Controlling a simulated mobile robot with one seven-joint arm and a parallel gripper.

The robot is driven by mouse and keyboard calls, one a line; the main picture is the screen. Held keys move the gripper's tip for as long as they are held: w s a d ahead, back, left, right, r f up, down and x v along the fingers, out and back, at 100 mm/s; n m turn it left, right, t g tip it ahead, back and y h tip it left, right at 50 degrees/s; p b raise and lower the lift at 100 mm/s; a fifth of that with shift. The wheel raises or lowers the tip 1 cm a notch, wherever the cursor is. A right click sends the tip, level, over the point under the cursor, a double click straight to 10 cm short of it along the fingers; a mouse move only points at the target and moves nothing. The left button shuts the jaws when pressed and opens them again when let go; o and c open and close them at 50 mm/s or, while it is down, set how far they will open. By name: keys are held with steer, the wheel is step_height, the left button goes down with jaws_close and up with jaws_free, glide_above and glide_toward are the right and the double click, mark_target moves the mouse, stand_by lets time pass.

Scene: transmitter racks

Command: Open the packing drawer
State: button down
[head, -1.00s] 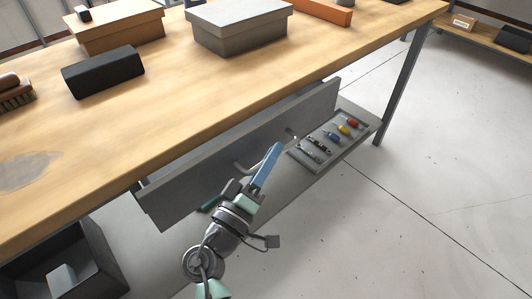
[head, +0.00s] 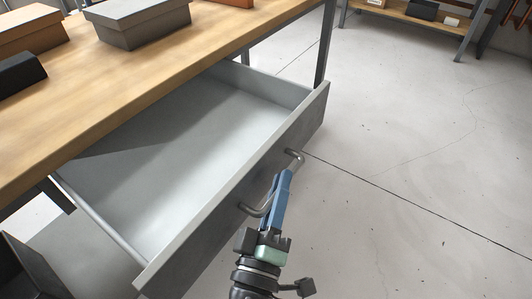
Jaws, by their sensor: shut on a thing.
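The grey packing drawer (head: 232,200) under the wooden workbench stands pulled well out, and its pale inside looks empty. Its dark front panel carries a curved metal bar handle (head: 294,155). My gripper (head: 281,186) is at the handle, with its blue finger lying along the middle of the bar. The gripper is shut on the handle. The finger hides the middle of the handle, and the other fingertip cannot be made out.
The workbench (head: 150,85) holds a grey lidded box (head: 138,22), a cardboard box (head: 30,32) and a black case (head: 18,73). A dark open bin (head: 28,268) stands at lower left. The floor right of the drawer is clear.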

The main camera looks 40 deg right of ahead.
stand_by(0.3)
steer(key=c, duration=0.9)
jaws_free()
steer(key=shift+s+a, duration=0.1)
steer(key=v, duration=1.3)
steer(key=shift+f, duration=0.1)
